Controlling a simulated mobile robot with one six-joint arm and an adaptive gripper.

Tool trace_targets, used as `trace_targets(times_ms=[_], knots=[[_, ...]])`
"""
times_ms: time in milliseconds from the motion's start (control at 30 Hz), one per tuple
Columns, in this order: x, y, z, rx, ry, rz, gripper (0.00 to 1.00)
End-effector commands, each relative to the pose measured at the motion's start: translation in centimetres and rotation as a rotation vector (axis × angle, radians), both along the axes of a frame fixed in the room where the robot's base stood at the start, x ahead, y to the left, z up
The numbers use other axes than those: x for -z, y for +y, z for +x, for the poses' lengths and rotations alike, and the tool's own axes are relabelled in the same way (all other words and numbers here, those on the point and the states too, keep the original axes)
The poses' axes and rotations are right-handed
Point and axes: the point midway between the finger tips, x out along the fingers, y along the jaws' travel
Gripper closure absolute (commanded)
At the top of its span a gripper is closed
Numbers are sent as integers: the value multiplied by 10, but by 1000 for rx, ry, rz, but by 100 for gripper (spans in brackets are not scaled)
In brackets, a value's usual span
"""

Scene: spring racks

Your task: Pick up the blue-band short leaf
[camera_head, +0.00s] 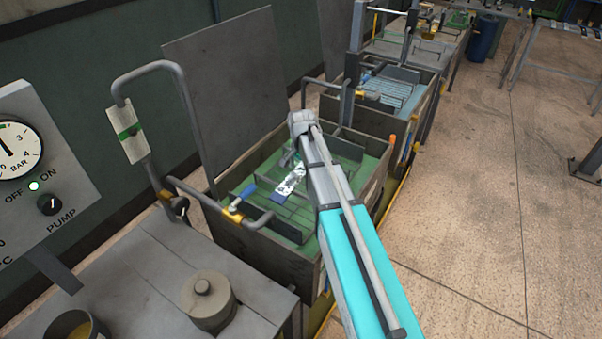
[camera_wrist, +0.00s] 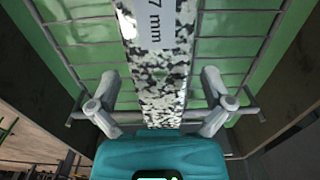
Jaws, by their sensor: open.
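A flat leaf with a black-and-white speckled surface (camera_wrist: 160,95) runs lengthwise through the middle of the wrist view, with a pale label reading "7 mm". In the head view the leaf (camera_head: 291,181) lies in the green tank, and a dark blue patch shows at its near end. No blue band shows in the wrist view. My gripper (camera_wrist: 160,103) is open, with one finger on each side of the leaf and a gap on both sides. Its height above the leaf is hard to tell. In the head view my arm hides part of the tank.
The leaf lies over a wire rack (camera_wrist: 85,65) in the green tank (camera_head: 262,247). A bent pipe with a blue-handled valve (camera_head: 246,192) crosses the tank's near side. A raised grey lid (camera_head: 225,90) stands behind. Another tank (camera_head: 400,90) is farther back; open floor is at right.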

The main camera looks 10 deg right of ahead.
Motion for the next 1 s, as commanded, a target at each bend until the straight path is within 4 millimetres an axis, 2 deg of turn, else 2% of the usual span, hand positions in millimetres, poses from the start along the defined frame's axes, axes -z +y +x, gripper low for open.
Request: trace_targets(times_ms=[367,833,867,1000], knots=[[0,0,0,0,0,0,0],[0,0,0,0,0,0,85],[0,0,0,0,0,0,90],[0,0,0,0,0,0,90]])
